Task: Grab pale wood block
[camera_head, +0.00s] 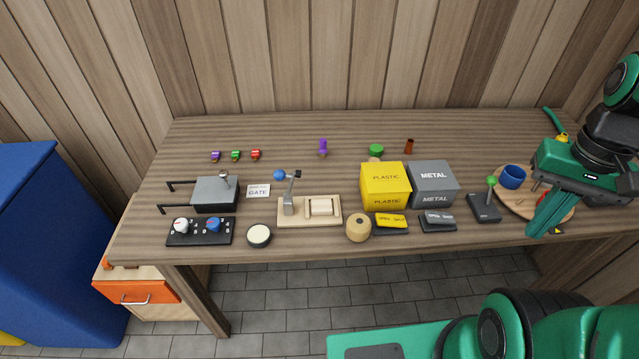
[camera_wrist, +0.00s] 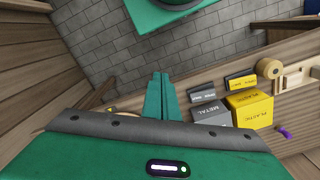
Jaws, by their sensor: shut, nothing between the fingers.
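A pale wood block (camera_head: 321,207) sits on a pale wooden base (camera_head: 300,221) with a grey, blue-knobbed lever (camera_head: 290,190), mid-bench in the head view. Part of the pale wooden fixture shows at the right edge of the wrist view (camera_wrist: 290,78); I cannot make out the block clearly there. My gripper (camera_head: 538,230) is at the bench's right end, over the round wooden board and far right of the block. Its green fingers are together and empty; they also show in the wrist view (camera_wrist: 159,76).
Between gripper and block stand a joystick box (camera_head: 484,207), a grey METAL bin (camera_head: 433,184), a yellow PLASTIC bin (camera_head: 385,184) and a tan round piece (camera_head: 358,228). A blue cup (camera_head: 513,177) stands near the gripper. A switch panel (camera_head: 200,232) lies left.

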